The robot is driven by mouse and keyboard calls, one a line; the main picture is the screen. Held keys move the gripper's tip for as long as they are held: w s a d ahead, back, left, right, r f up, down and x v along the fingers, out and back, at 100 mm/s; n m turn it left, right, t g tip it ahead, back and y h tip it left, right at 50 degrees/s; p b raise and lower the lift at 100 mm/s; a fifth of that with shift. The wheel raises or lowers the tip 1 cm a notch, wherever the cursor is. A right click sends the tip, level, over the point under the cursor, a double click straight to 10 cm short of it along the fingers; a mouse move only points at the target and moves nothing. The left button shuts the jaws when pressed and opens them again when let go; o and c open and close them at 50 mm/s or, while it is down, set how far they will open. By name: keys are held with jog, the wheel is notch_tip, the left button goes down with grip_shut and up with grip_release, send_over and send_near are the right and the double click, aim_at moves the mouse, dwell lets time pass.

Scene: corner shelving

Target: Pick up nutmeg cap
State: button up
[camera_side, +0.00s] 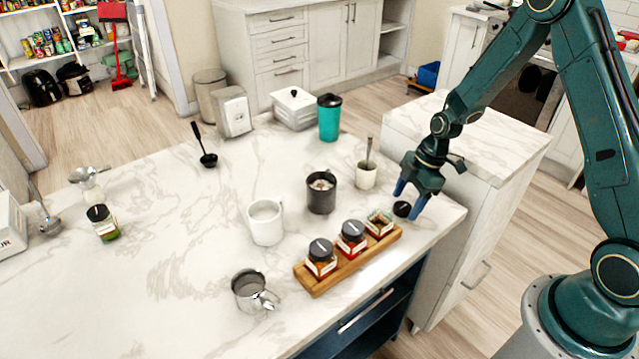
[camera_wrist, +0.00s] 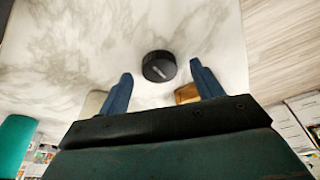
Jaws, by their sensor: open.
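The nutmeg cap, a small round black lid (camera_side: 402,209), lies flat on the marble counter near its right end. It also shows in the wrist view (camera_wrist: 159,66), between and a little beyond the fingertips. My gripper (camera_side: 411,199) is open, with its blue fingers pointing down close to the cap. In the wrist view my gripper (camera_wrist: 160,84) has one finger on each side of the cap, with gaps on both sides. I cannot tell whether a finger touches it.
The wooden rack (camera_side: 325,284) also holds two black-capped jars (camera_side: 351,237) (camera_side: 320,258). A white cup with a spoon (camera_side: 366,176) and a dark mug (camera_side: 321,193) stand left of my gripper. The counter edge is close on the right.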

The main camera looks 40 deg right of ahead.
jog(key=shift+a+f, duration=0.1)
jog(key=shift+f, duration=0.3)
jog(key=shift+c, duration=0.5)
jog(key=c, duration=1)
